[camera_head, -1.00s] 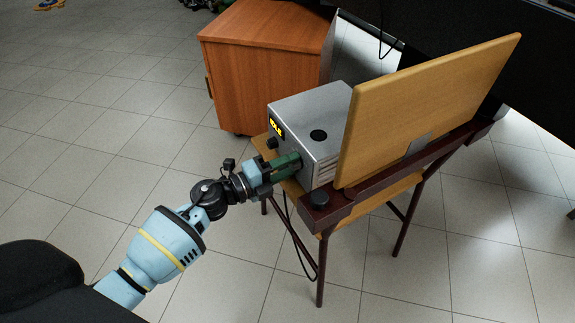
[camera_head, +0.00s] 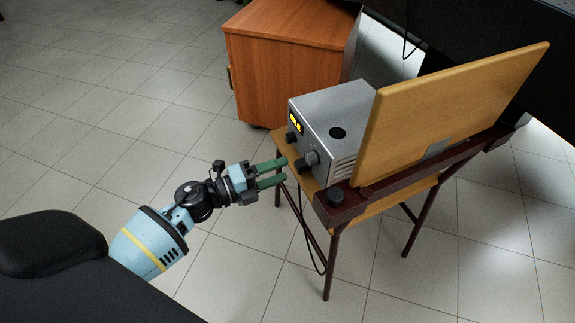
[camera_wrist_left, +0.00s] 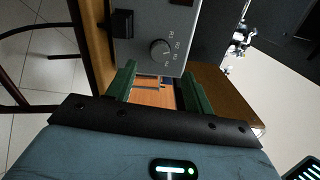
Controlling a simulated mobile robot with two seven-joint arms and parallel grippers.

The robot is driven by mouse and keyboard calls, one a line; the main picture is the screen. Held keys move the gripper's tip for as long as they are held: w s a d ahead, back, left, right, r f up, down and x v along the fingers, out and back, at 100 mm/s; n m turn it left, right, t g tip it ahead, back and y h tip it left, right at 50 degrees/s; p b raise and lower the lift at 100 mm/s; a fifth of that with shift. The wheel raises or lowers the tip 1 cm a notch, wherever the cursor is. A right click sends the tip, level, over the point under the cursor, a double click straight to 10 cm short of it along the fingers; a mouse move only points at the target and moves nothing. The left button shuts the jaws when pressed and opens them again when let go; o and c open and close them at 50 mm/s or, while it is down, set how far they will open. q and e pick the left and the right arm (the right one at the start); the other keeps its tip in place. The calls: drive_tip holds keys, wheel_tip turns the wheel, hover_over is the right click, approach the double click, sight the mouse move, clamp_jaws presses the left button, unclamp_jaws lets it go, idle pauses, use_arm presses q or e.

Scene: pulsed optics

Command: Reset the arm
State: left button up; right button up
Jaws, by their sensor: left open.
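My left gripper (camera_head: 284,171) comes in from the left in the head view. Its two green fingers are apart with nothing between them. They are in front of a grey metal box (camera_head: 350,115) with a lit yellow display and dark knobs, and a floor gap shows below them. In the left wrist view the open green fingers (camera_wrist_left: 158,88) point at the box's front panel (camera_wrist_left: 150,25), with a marked dial (camera_wrist_left: 161,49) ahead of them. The fingers look clear of the box. My right gripper is in neither view.
The box stands on a wooden folding chair (camera_head: 450,100) with dark legs. A wooden cabinet (camera_head: 280,60) stands behind. Tiled floor (camera_head: 120,110) on the left is clear.

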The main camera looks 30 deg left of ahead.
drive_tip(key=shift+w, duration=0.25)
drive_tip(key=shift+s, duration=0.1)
